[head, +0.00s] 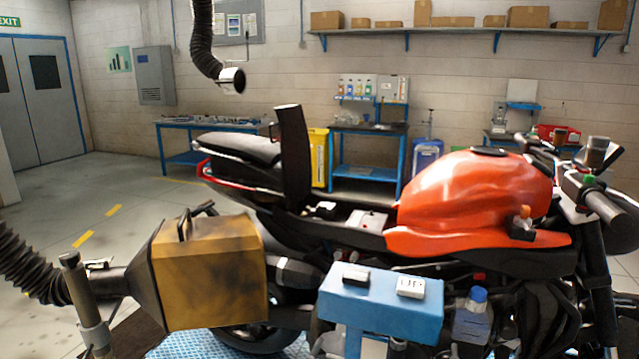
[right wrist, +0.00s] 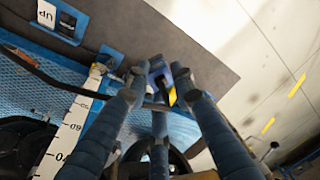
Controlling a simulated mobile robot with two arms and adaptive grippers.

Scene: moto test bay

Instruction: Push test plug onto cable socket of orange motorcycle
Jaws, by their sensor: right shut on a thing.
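The orange motorcycle (head: 470,195) stands across the right half of the head view, its seat pad (head: 293,155) tipped upright over an open bay. No gripper shows in the head view. In the right wrist view my right gripper (right wrist: 159,76) is closed around a small blue and black piece (right wrist: 157,70) with a yellow mark beside it. It looks like the test plug, but the fingers hide much of it. A dark cable (right wrist: 40,72) runs from the left toward the fingers. I cannot make out the cable socket. My left gripper is not in view.
A blue stand (head: 385,310) with a white UP button (head: 411,287) and a black button stands before the motorcycle. A yellow exhaust box (head: 210,275) is at the lower left. A white ruler (right wrist: 70,135) lies beside the fingers.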

